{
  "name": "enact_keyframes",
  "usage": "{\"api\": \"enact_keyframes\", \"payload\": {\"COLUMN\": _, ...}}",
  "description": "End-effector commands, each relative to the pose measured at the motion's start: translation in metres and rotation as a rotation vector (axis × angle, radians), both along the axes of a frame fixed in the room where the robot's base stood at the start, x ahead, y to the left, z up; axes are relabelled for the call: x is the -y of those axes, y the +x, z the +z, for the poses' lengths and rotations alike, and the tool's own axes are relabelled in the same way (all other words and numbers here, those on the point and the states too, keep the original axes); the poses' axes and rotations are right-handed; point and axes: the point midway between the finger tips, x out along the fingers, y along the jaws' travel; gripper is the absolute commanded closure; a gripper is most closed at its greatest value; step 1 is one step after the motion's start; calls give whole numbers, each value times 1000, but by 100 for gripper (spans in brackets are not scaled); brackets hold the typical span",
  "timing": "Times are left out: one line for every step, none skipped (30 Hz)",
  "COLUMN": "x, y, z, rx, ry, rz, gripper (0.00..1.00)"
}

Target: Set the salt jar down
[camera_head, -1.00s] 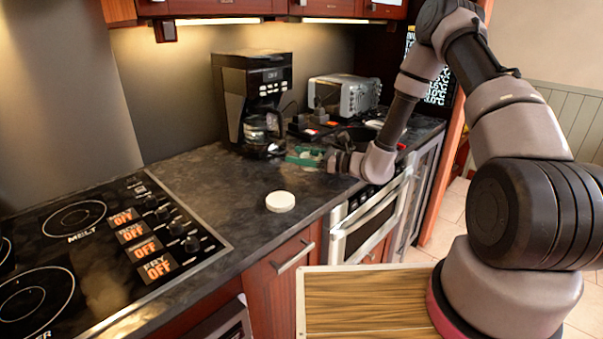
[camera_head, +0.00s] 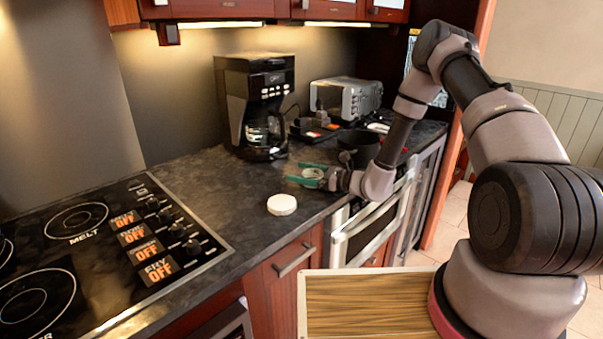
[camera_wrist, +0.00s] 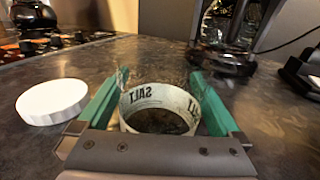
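The salt jar (camera_wrist: 160,101) is clear glass with a white band lettered SALT, seen reversed, and dark contents. It sits between the green fingers of my gripper (camera_wrist: 158,78) in the wrist view. The fingers lie close along both sides of the jar and look shut on it. In the head view, my gripper (camera_head: 309,174) is low over the dark countertop (camera_head: 235,190), in front of the coffee maker. The jar is small and partly hidden there. I cannot tell whether its base touches the counter.
A round white lid (camera_head: 282,204) lies flat on the counter to the left, also in the wrist view (camera_wrist: 53,101). The coffee maker (camera_head: 256,105) stands behind, a dark pot (camera_head: 358,146) to the right, the stovetop (camera_head: 95,240) at left. The counter between stove and lid is clear.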

Motion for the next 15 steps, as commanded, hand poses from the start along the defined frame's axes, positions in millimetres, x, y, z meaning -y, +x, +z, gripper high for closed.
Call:
{"api": "enact_keyframes", "payload": {"x": 0, "y": 0, "z": 0, "rx": 0, "ry": 0, "rz": 0, "gripper": 0}}
{"api": "enact_keyframes", "payload": {"x": 0, "y": 0, "z": 0, "rx": 0, "ry": 0, "rz": 0, "gripper": 0}}
{"api": "enact_keyframes", "payload": {"x": 0, "y": 0, "z": 1, "rx": 0, "ry": 0, "rz": 0, "gripper": 0}}
{"api": "enact_keyframes", "payload": {"x": 0, "y": 0, "z": 3, "rx": 0, "ry": 0, "rz": 0, "gripper": 0}}
{"api": "enact_keyframes", "payload": {"x": 2, "y": -1, "z": 3, "rx": -1, "ry": -1, "rz": -1, "gripper": 0}}
{"api": "enact_keyframes", "payload": {"x": 6, "y": -2, "z": 3, "rx": -1, "ry": -1, "rz": -2, "gripper": 0}}
{"api": "enact_keyframes", "payload": {"x": 10, "y": -4, "z": 2, "rx": -1, "ry": -1, "rz": -2, "gripper": 0}}
{"api": "enact_keyframes", "payload": {"x": 15, "y": -5, "z": 2, "rx": -3, "ry": -1, "rz": -4, "gripper": 0}}
{"api": "enact_keyframes", "payload": {"x": 22, "y": -8, "z": 2, "rx": -2, "ry": -1, "rz": -4, "gripper": 0}}
{"api": "enact_keyframes", "payload": {"x": 27, "y": -10, "z": 2, "rx": -2, "ry": -1, "rz": -4, "gripper": 0}}
{"api": "enact_keyframes", "payload": {"x": 34, "y": -12, "z": 2, "rx": -3, "ry": -2, "rz": -5, "gripper": 0}}
{"api": "enact_keyframes", "payload": {"x": 42, "y": -16, "z": 2, "rx": -3, "ry": -1, "rz": -4, "gripper": 0}}
{"api": "enact_keyframes", "payload": {"x": 48, "y": -19, "z": 3, "rx": -2, "ry": 0, "rz": -5, "gripper": 0}}
{"api": "enact_keyframes", "payload": {"x": 55, "y": -21, "z": 3, "rx": -2, "ry": 0, "rz": -5, "gripper": 0}}
{"api": "enact_keyframes", "payload": {"x": 62, "y": -25, "z": 3, "rx": -1, "ry": -1, "rz": -5, "gripper": 0}}
